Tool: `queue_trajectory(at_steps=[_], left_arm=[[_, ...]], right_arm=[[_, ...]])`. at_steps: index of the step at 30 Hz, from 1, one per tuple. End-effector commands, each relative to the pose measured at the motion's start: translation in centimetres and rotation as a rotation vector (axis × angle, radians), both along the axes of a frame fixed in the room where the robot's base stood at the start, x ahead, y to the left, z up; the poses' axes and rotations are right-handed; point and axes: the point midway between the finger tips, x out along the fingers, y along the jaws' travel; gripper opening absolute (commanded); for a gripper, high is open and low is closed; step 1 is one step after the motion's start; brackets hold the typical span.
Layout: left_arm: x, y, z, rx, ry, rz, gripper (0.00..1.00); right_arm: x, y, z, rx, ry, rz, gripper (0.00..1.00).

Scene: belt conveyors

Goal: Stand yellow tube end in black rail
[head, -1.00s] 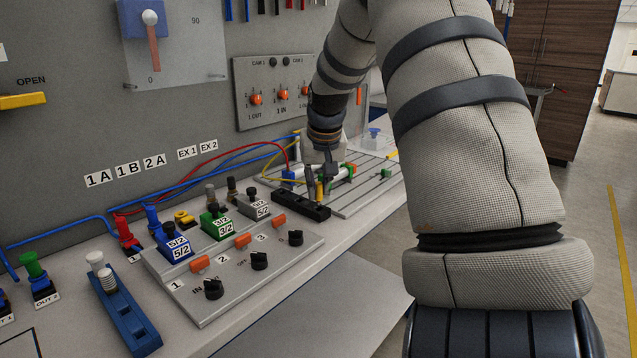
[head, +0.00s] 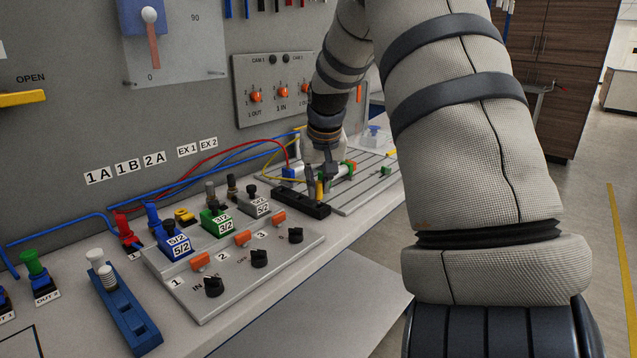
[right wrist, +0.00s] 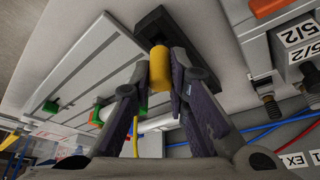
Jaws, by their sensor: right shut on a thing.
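The yellow tube end (head: 319,190) is a short yellow cylinder held upright at the black rail (head: 288,203). My right gripper (head: 317,184) is shut on it, with one finger on each side. In the right wrist view, the yellow tube end (right wrist: 159,66) sits between my fingertips (right wrist: 160,80), in front of the black rail (right wrist: 180,36). Its lower end overlaps the rail; I cannot tell how deep it sits in it. A thin yellow tube (right wrist: 135,138) shows behind the fingers. My left gripper is not in view.
A grooved grey plate (head: 370,190) with a cylinder and green parts lies just beyond the rail. A valve panel (head: 225,270) with switches and knobs stands to the left. Blue and red tubes (head: 225,152) run along the wall behind. A blue rail (head: 128,318) lies front left.

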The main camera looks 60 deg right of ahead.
Motion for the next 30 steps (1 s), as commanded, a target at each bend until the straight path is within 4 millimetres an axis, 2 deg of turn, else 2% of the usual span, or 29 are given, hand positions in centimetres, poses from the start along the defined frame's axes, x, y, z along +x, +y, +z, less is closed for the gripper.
queue_trajectory(at_steps=[30], left_arm=[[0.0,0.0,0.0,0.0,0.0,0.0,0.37]], right_arm=[[0.0,0.01,-1.08,0.0,0.0,0.0,0.0]])
